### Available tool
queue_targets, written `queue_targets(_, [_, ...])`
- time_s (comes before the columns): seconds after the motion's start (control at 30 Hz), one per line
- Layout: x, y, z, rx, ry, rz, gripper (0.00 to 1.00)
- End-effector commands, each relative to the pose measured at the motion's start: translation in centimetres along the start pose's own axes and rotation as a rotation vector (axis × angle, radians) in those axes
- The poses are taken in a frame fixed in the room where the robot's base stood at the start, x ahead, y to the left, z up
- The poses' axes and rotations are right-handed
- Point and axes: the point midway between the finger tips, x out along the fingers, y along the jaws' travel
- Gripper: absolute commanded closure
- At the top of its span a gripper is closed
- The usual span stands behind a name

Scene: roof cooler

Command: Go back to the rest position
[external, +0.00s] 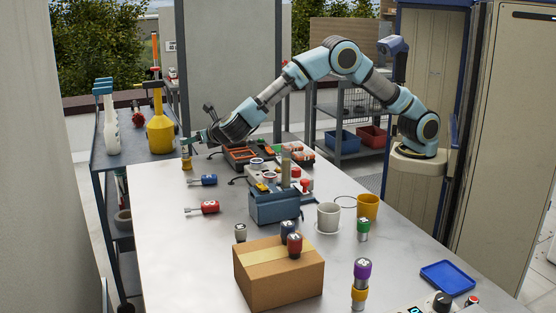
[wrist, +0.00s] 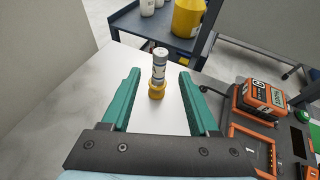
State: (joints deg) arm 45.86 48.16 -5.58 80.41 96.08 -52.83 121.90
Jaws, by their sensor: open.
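My gripper (external: 187,146) is at the far left end of the white table in the external view, with the arm stretched out from its base at the right. In the wrist view, my gripper (wrist: 158,85) is open, with its two green fingers apart. A small grey-white cylinder in a yellow ring base (wrist: 157,75) stands upright on the table between and beyond the fingertips. It also shows in the external view (external: 186,160), just below the gripper. The fingers do not appear to touch it.
An orange-and-black case (wrist: 265,110) lies right of my gripper. A blue toolbox (external: 275,205), cups (external: 328,216), screwdrivers (external: 205,208) and a cardboard box (external: 278,273) crowd the table. A blue shelf (external: 130,150) with a yellow bottle (external: 160,130) stands beyond the table's far edge.

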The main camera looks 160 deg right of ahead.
Motion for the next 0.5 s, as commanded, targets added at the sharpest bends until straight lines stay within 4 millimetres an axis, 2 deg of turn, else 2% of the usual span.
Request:
queue_targets(0.17, [-1.05, -0.05, 0.00, 0.000, 0.000, 0.000, 0.39])
queue_targets(0.5, [-1.14, -0.05, 0.04, 0.000, 0.000, -0.001, 0.39])
